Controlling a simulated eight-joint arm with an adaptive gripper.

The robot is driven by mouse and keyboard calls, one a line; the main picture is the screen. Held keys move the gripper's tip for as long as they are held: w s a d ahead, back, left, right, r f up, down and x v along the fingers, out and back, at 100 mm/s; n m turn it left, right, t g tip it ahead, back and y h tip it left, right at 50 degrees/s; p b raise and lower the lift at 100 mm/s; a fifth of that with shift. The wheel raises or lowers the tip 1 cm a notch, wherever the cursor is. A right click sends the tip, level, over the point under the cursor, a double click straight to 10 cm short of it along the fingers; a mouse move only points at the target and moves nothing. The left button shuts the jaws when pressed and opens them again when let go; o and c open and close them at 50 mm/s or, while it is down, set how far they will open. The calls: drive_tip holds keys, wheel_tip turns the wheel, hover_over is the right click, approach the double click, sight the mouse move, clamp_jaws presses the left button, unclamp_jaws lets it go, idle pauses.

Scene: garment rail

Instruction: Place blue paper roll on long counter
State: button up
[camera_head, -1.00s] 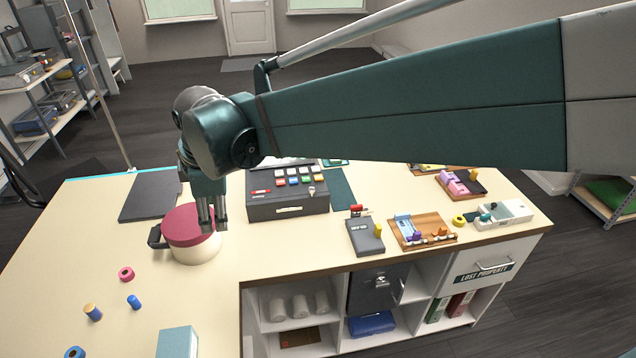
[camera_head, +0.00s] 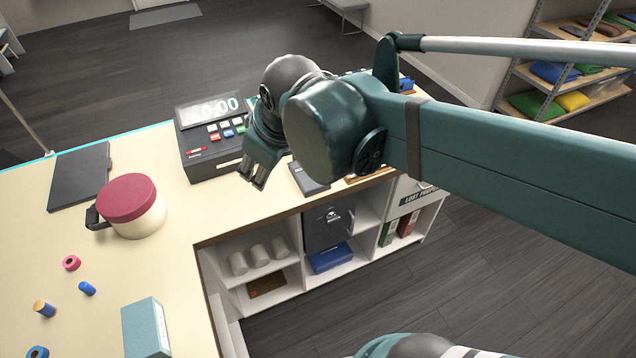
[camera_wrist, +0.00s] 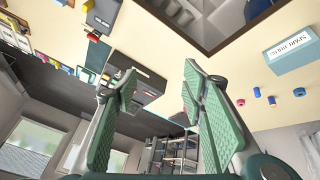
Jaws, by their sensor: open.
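The counter (camera_head: 160,270) is cream, with a dark edge along its front. A small blue cylinder (camera_head: 87,288) lies on its near left part, and a blue ring (camera_head: 37,352) sits lower left. I cannot tell whether either is the blue paper roll. A blue bundle (camera_head: 330,258) lies in a cubby under the counter. My gripper (camera_head: 255,180) is open, above the counter edge beside the cash register. In the wrist view its fingers (camera_wrist: 160,85) are apart with nothing between them.
A pot with a maroon lid (camera_head: 128,198), a dark flat pad (camera_head: 80,178) and a cash register (camera_head: 212,165) stand on the counter. A light blue box (camera_head: 146,328) is near the front. My arm hides the counter's right end.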

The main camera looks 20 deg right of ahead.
drive_tip(key=s+d+f+m+t+h, duration=0.1)
drive_tip(key=s+d+f+m, duration=0.2)
drive_tip(key=s+d+m, duration=0.4)
drive_tip(key=d, duration=0.2)
drive_tip(key=shift+s+d+f+t, duration=0.25)
drive_tip(key=shift+d+f+t, duration=0.05)
